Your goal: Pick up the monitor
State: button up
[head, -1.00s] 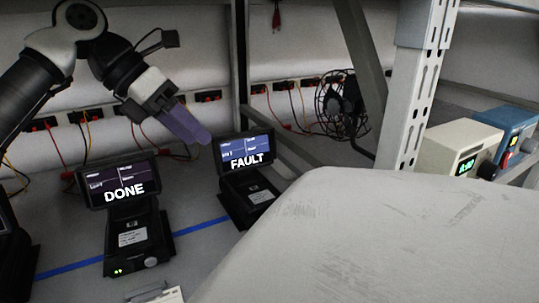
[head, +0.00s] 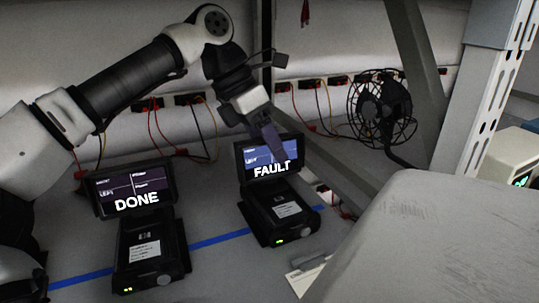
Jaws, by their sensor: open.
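Two black monitor units with lit screens stand on the grey shelf. One monitor (head: 140,197) reads DONE and is at the left. The other monitor (head: 260,157) reads FAULT and is near the middle, on a black base with a green light. My gripper (head: 275,146) is open and points down and to the right. No held object shows.
A black wire fan (head: 379,108) stands behind, to the right. A slanted brace and a slotted white post (head: 497,100) rise at the right. A large pale surface (head: 430,240) fills the lower right. Cables hang along the back wall. A blue tape line (head: 218,241) crosses the shelf.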

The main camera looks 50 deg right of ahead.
jog(key=shift+s+f, duration=0.2)
jog(key=shift+f, duration=0.2)
jog(key=shift+d+f, duration=0.1)
jog(key=shift+f, duration=0.15)
dwell(0.3)
grip_shut()
